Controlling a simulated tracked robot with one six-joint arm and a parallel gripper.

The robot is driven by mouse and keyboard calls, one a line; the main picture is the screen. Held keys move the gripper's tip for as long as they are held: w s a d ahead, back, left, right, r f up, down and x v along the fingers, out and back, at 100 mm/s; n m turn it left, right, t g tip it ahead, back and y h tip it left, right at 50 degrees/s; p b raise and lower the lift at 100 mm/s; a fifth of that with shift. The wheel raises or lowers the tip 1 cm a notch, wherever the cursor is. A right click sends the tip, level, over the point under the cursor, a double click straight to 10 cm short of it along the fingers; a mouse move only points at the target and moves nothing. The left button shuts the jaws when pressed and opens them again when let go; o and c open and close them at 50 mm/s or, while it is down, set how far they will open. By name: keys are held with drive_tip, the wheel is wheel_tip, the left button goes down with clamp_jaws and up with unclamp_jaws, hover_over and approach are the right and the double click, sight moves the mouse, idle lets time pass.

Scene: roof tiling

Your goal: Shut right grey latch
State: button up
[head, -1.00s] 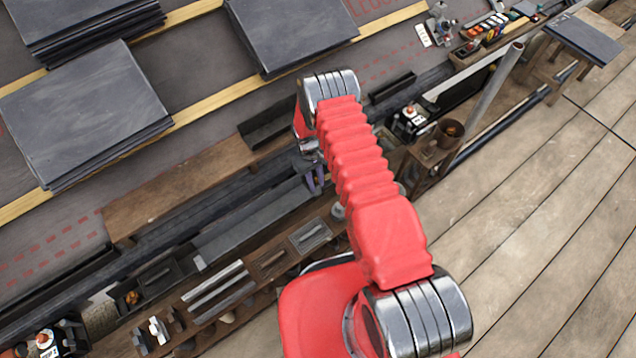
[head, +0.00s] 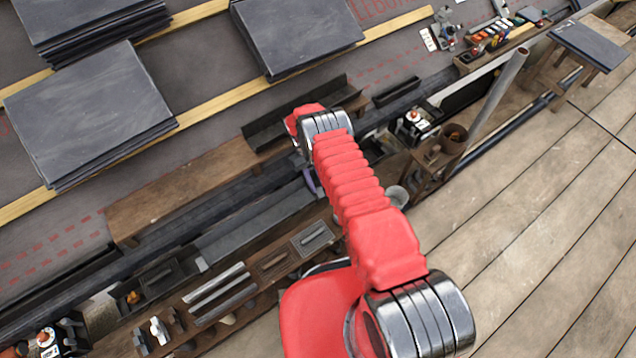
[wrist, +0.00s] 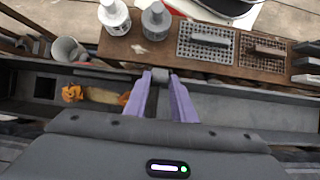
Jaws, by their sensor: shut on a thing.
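My gripper (wrist: 160,80) shows in the wrist view as two purple fingers. Its tips are closed on a small grey piece that looks like the grey latch (wrist: 160,74), at the near side of a long grey trough (wrist: 235,103). The fingers hide part of this piece, and I cannot tell its angle. In the head view only a bit of purple finger (head: 312,182) shows beside my red arm; the arm covers the latch there. The grey trough also shows in the head view (head: 250,235), left of the arm.
A wooden shelf with two bottles (wrist: 156,18), a grey float (wrist: 205,45) and a brown float (wrist: 262,52) borders the trough. A pale cup (wrist: 68,48) stands to its left. Slate stacks (head: 90,112) lie on the roof.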

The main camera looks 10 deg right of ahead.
drive_tip(key=shift+w+d+r, duration=0.1)
drive_tip(key=shift+w+d, duration=0.05)
drive_tip(key=shift+w, duration=0.2)
idle(0.3)
drive_tip(key=o, duration=1.1)
drive_tip(key=shift+s, duration=0.15)
drive_tip(key=shift+c, duration=0.2)
drive_tip(key=shift+a, duration=0.2)
drive_tip(key=v, duration=1.3)
drive_tip(key=shift+w, duration=0.25)
drive_tip(key=shift+r, duration=0.15)
